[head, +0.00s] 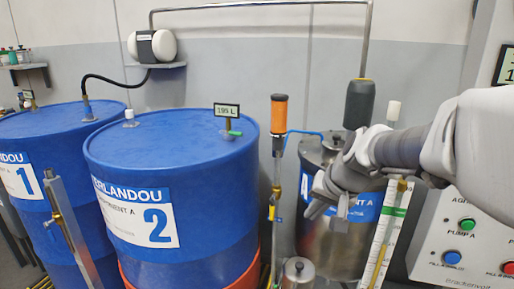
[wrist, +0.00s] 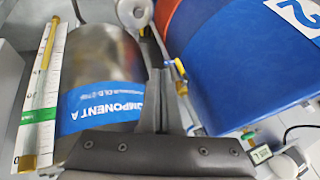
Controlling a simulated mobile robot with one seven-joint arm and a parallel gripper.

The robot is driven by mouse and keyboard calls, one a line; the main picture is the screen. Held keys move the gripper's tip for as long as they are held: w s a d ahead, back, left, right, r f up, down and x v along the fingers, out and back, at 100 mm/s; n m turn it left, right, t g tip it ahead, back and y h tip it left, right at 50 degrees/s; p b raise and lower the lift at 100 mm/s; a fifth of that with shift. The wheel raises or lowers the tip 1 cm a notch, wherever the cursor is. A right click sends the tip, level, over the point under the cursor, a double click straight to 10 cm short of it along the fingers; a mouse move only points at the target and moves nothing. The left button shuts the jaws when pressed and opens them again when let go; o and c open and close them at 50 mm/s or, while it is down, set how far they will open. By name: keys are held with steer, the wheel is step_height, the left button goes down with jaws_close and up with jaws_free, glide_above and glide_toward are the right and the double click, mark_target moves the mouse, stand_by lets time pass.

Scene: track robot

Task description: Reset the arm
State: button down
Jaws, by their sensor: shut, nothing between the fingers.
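My arm enters the head view from the right, with my gripper (head: 314,210) pointing down and left in front of the steel tank (head: 322,240) with the blue label. The gripper's fingers are together, with nothing between them. In the wrist view the dark fingers of my gripper (wrist: 158,75) point up the picture beside the tank (wrist: 105,55) and its blue "COMPONENT A" label (wrist: 100,107). I cannot tell how far the fingers are from the tank.
Blue drum 2 (head: 170,150) stands left of the gripper; drum 1 (head: 55,125) is farther left. A thin post with an orange top (head: 279,112) stands between drum 2 and the tank. A white scale tube (head: 386,225) and a control panel (head: 465,245) are on the right.

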steer(key=s+a+n+h, duration=0.15)
steer(key=s+n, duration=0.25)
steer(key=s, duration=1.7)
step_height(320, 180, up, 20)
steer(key=p, duration=1.9)
steer(key=shift+w+d, duration=0.25)
steer(key=shift+w, duration=0.1)
